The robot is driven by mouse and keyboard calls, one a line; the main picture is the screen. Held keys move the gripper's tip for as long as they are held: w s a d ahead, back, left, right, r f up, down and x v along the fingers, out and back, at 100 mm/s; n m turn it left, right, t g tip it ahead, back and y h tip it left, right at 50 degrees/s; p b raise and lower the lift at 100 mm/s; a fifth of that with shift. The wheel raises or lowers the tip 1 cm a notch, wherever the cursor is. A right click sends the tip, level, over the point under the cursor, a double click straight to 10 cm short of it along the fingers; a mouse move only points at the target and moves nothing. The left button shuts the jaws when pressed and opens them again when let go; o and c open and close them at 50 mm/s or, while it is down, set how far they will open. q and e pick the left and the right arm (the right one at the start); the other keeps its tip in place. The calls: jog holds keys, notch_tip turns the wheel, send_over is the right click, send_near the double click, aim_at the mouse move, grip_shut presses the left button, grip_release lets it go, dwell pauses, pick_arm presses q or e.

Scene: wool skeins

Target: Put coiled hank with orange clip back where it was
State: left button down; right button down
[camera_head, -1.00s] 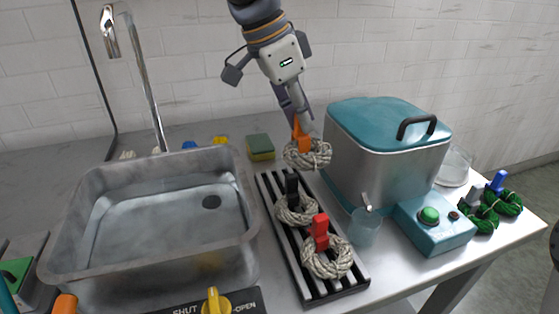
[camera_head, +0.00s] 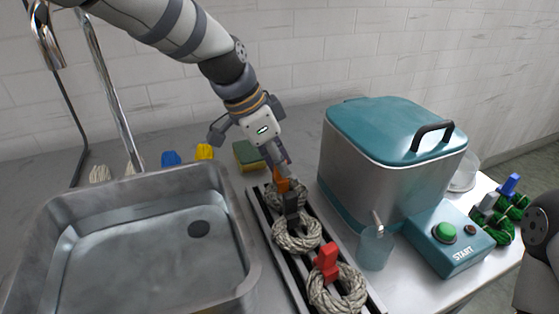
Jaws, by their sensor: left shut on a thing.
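The coiled hank with the orange clip (camera_head: 291,192) is a beige coil at the far end of the black slatted rack (camera_head: 257,204). Its orange clip (camera_head: 281,180) stands up between the fingers of my left gripper (camera_head: 278,168), which is shut on it. The hank is at or just over the slats; whether it touches them I cannot tell. A beige hank with a black clip (camera_head: 298,236) lies in the middle of the rack, and a beige hank with a red clip (camera_head: 338,291) lies nearest. My right gripper is not in view.
A metal sink (camera_head: 244,235) is left of the rack. A teal-lidded metal box (camera_head: 345,165), a glass (camera_head: 374,249) and a START button unit (camera_head: 452,250) are on the right. A sponge (camera_head: 247,156) lies behind the rack. Green hanks (camera_head: 500,227) lie at the far right.

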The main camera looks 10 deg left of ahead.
pick_arm(q)
jog(key=c, duration=1.6)
grip_release()
jog(key=shift+r, duration=0.1)
jog(key=p+v, duration=0.1)
jog(key=v, duration=1.1)
jog(key=shift+w, duration=0.15)
